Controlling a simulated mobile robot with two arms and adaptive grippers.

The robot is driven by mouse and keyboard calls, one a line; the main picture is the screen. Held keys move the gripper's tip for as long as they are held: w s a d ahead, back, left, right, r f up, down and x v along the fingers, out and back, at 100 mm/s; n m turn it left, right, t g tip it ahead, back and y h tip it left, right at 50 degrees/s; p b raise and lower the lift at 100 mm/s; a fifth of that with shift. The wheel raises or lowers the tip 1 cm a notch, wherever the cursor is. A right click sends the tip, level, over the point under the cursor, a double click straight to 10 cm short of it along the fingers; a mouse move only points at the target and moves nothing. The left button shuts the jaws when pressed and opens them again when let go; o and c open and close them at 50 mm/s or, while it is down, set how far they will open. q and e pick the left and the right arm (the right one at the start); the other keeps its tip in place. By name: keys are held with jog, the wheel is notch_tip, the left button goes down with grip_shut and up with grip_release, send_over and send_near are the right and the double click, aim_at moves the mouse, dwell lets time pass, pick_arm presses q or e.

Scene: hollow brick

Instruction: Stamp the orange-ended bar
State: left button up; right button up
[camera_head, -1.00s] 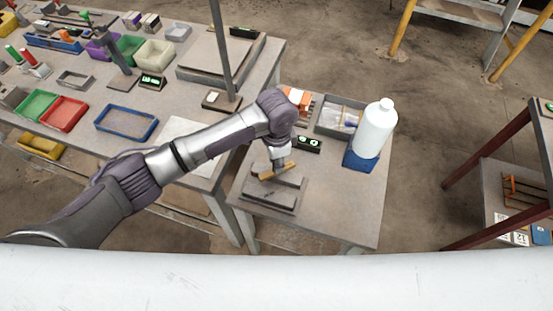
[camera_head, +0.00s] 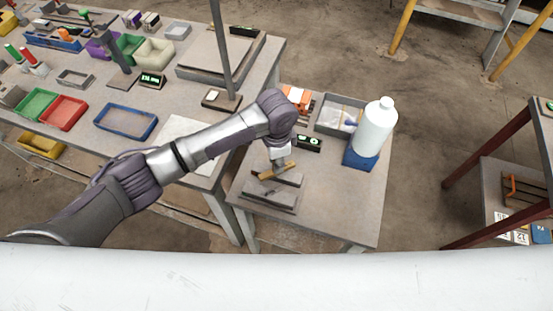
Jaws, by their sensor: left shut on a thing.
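My left gripper (camera_head: 279,163) points down over the small table (camera_head: 336,205) and is shut on a narrow tan, wood-coloured piece (camera_head: 266,176). The piece lies crosswise under the fingers, slightly tilted in the picture. Just below it is a flat dark grey fixture (camera_head: 270,199) with raised grey blocks. I cannot tell whether the tan piece touches the fixture. No orange end can be made out on a bar there; the gripper and the tan piece cover part of the fixture. My right gripper is out of view.
Behind the gripper stand a small black box with round lights (camera_head: 308,143), an orange and white item (camera_head: 297,97) and a grey tray (camera_head: 337,112). A white bottle (camera_head: 375,128) stands on a blue base (camera_head: 360,159). The small table's front right is clear.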

pick_arm(q)
jog(key=shift+s+f, duration=0.1)
dwell(1.3)
jog(key=shift+p, duration=0.35)
notch_tip(320, 180, up, 7)
jog(key=p, duration=0.7)
jog(key=shift+p, duration=0.35)
